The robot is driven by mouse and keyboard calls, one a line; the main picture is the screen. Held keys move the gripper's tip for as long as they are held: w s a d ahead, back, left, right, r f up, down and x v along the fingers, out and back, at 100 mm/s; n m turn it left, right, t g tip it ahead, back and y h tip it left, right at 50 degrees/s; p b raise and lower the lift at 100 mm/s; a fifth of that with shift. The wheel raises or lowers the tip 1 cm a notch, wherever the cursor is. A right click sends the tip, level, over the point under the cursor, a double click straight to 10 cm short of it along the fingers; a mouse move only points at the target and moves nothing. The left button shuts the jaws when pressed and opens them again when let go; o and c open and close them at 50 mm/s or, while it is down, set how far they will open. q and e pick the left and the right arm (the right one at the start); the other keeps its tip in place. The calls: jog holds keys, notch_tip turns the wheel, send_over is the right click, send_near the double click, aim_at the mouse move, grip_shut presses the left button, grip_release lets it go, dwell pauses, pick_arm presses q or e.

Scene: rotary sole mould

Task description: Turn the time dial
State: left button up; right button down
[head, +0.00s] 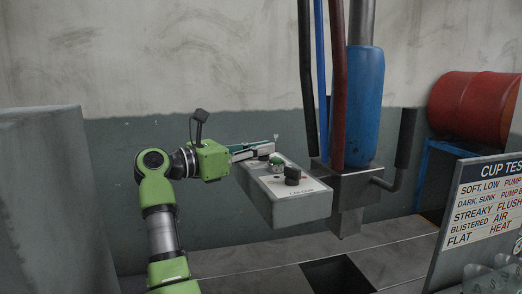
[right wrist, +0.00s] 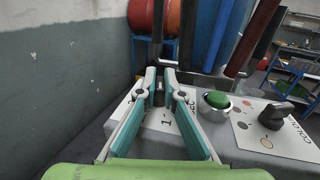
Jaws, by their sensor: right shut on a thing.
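A grey control box (head: 290,207) shows in the middle of the head view. My right gripper (head: 262,150) reaches over its far end from the left. In the right wrist view, the fingertips of my right gripper (right wrist: 160,82) are closed on a small dark knob, the time dial (right wrist: 158,97), which they partly hide. A printed scale with a "1" shows below it between the fingers. In the head view the dial is hidden by the gripper. My left gripper is not in view.
A green button (right wrist: 217,100) sits just right of the fingers, then a black COLOUR knob (right wrist: 275,115). Behind the box stand hoses, a blue cylinder (head: 363,105) and a metal block (head: 345,190). A sign (head: 485,205) stands at right, a red drum (head: 475,105) behind.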

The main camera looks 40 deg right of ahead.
jog(key=shift+d+r+m+g, duration=0.1)
jog(key=shift+m+g, duration=0.6)
jog(key=shift+g, duration=0.4)
jog(key=shift+m+g+y+p, duration=0.7)
jog(key=shift+m+g+p, duration=0.1)
jog(key=shift+g, duration=0.4)
jog(key=m+g+y+p, duration=0.1)
jog(key=g+p, duration=0.1)
jog(key=p, duration=0.1)
jog(key=shift+w+m, duration=0.1)
jog(key=shift+m, duration=0.2)
jog(key=shift+m+g+y+p, duration=0.5)
jog(key=shift+g+p, duration=0.2)
jog(key=shift+p, duration=0.5)
jog(key=shift+f, duration=0.2)
jog(key=c, duration=2.2)
grip_release()
jog(key=shift+o, duration=0.2)
jog(key=shift+d, duration=0.2)
